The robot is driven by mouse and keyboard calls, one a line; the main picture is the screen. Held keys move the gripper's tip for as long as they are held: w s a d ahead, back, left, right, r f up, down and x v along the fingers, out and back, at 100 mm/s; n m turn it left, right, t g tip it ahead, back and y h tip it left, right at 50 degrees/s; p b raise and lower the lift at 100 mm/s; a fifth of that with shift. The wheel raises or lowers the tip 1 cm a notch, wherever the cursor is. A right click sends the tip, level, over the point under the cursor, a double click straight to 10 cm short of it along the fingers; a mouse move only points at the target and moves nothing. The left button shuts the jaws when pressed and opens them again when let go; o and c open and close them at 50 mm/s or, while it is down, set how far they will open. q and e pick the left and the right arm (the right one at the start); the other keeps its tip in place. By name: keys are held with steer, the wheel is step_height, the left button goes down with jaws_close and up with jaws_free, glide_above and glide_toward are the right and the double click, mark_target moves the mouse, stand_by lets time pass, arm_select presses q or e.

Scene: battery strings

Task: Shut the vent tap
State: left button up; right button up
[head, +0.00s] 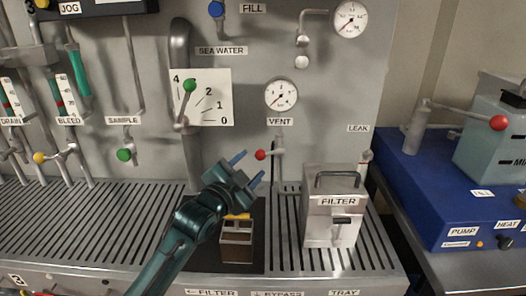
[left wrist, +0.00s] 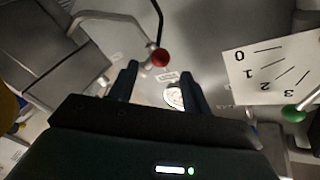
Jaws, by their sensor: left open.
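The vent tap has a red ball knob (head: 261,155) on a short lever that points left from its pipe, below the VENT label (head: 280,122) and a round gauge. My left gripper (head: 248,169) is open and empty, with its fingers just below and left of the red knob. In the left wrist view the red knob (left wrist: 161,57) lies just beyond the two spread fingertips (left wrist: 161,78), roughly between them in the picture. I see no contact. My right gripper is in neither view.
The metal FILTER box (head: 333,207) stands on the slotted tray right of my left gripper. A small open brown box (head: 237,243) is below it. A green-knobbed lever (head: 189,86) sits by the number scale. A blue pump unit (head: 430,190) is at right.

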mark_target(260, 155)
arm_select(q)
steer(key=x, duration=0.7)
steer(key=shift+w+d, duration=0.25)
steer(key=shift+w, duration=0.45)
steer(key=shift+c, duration=0.5)
